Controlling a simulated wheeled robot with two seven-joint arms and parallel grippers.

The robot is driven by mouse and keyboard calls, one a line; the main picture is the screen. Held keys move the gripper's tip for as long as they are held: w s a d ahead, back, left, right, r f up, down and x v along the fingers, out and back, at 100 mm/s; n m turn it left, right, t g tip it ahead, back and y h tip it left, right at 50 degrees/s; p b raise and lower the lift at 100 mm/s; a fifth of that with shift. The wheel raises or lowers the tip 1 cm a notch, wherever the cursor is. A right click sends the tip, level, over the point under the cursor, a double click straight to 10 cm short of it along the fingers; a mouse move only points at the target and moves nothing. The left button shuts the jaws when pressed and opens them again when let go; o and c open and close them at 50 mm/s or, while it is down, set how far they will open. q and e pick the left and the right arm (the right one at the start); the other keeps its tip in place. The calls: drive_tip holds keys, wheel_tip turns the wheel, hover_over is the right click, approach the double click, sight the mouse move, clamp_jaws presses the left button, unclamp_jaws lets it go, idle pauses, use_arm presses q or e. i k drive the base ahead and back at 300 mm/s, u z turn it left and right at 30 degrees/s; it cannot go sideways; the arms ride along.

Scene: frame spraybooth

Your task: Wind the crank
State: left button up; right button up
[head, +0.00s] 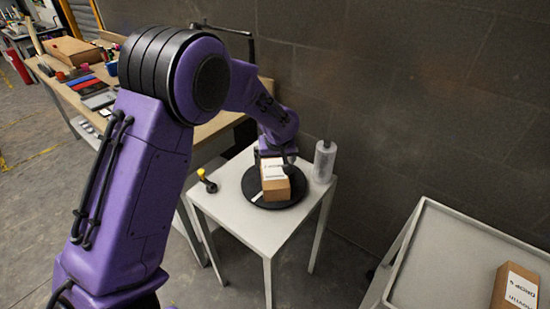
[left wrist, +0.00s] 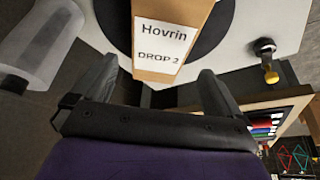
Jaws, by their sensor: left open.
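The crank (head: 207,182) with a yellow knob is at the left edge of the small white table; in the left wrist view the crank (left wrist: 267,57) is at the upper right. Beside it is a round black turntable (head: 258,201), with a brown box (head: 275,181) standing on it. In the left wrist view the box (left wrist: 170,40) has a label reading "Hovrin DROP 2". My left gripper (left wrist: 157,86) is open, close to the box and away from the crank. In the head view its fingers are partly hidden at the box's far side. My right gripper is out of view.
A clear cylinder (head: 324,162) stands at the table's back right corner. A grey tray table (head: 430,245) with another labelled box (head: 516,288) is at lower right. A cluttered workbench (head: 60,87) is at left, and a dark wall (head: 400,90) stands behind.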

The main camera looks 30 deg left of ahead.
sight(211, 188)
drive_tip(key=u, duration=1.65)
